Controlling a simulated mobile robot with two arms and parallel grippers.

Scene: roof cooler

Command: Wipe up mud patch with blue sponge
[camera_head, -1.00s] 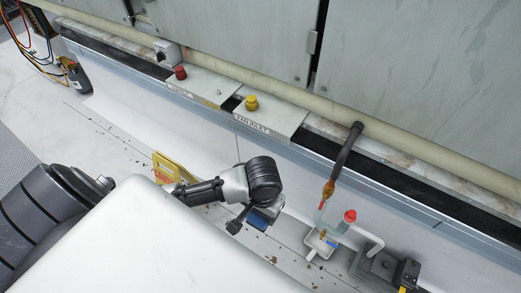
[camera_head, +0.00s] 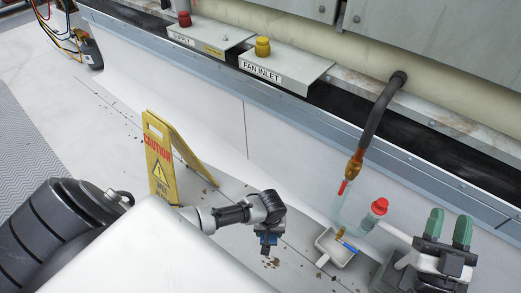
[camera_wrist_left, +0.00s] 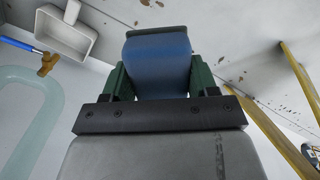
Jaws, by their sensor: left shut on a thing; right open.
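My left gripper (camera_head: 268,236) is shut on the blue sponge (camera_head: 264,240), low over the pale floor in the middle of the head view. In the left wrist view the sponge (camera_wrist_left: 158,68) sits between the two green fingers. Brown mud marks (camera_head: 272,262) lie on the floor just below the sponge in the head view; I cannot tell whether the sponge touches the floor. My right gripper (camera_head: 448,229) is at the right, its two green fingers apart and empty.
A yellow caution sign (camera_head: 159,165) stands left of the left gripper. A ledge (camera_head: 300,110) runs behind.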

